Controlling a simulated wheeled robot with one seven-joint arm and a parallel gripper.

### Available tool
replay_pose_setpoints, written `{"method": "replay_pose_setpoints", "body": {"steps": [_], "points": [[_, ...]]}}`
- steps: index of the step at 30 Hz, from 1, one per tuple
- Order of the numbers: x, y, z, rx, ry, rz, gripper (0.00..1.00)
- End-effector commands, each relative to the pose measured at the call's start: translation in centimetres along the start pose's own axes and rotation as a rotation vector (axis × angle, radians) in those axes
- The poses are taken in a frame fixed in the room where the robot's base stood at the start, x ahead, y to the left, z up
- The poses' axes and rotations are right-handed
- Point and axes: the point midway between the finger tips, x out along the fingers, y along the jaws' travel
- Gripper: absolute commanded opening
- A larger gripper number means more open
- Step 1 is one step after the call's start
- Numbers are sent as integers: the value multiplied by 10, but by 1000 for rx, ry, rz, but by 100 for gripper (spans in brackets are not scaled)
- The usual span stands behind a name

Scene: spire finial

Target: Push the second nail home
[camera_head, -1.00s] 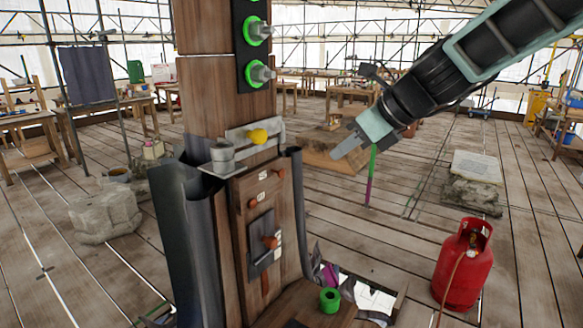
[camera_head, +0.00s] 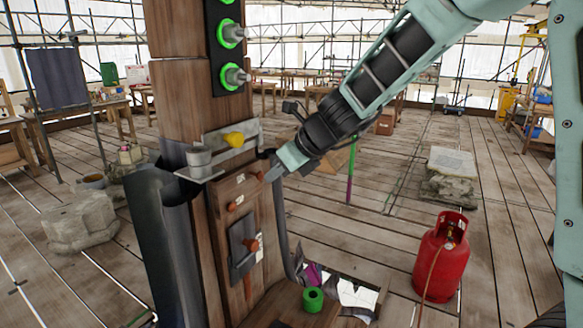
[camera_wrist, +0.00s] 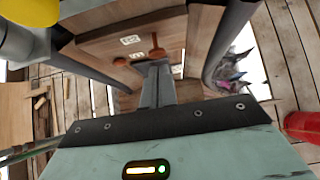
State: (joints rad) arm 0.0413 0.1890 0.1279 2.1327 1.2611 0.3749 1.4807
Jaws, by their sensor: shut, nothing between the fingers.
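A wooden post carries a panel (camera_head: 225,190) with several orange-brown nail heads and small white tags whose marks I cannot read surely. The upper right nail (camera_head: 260,177) is at the tips of my gripper (camera_head: 270,175). A left nail (camera_head: 232,206) and a lower nail (camera_head: 252,245) on a dark plate stand out from the panel. In the wrist view my gripper (camera_wrist: 157,66) is shut and empty, its fingertips close to one nail (camera_wrist: 156,51); I cannot tell whether they touch. Another nail (camera_wrist: 121,61) is to the left. I cannot tell which is the second.
Dark curved sheets (camera_head: 160,240) flank the post. A red gas bottle (camera_head: 441,256) stands right on the plank floor.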

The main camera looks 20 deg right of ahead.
Motion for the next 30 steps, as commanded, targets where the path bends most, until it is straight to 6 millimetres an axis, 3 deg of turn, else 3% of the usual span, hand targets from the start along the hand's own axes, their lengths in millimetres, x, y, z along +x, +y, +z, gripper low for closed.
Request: {"method": "replay_pose_setpoints", "body": {"steps": [15,22,30], "points": [[7,0,7,1,0,1,0],[23,1,25,-1,1,3,0],[27,1,27,0,-2,1,0]]}}
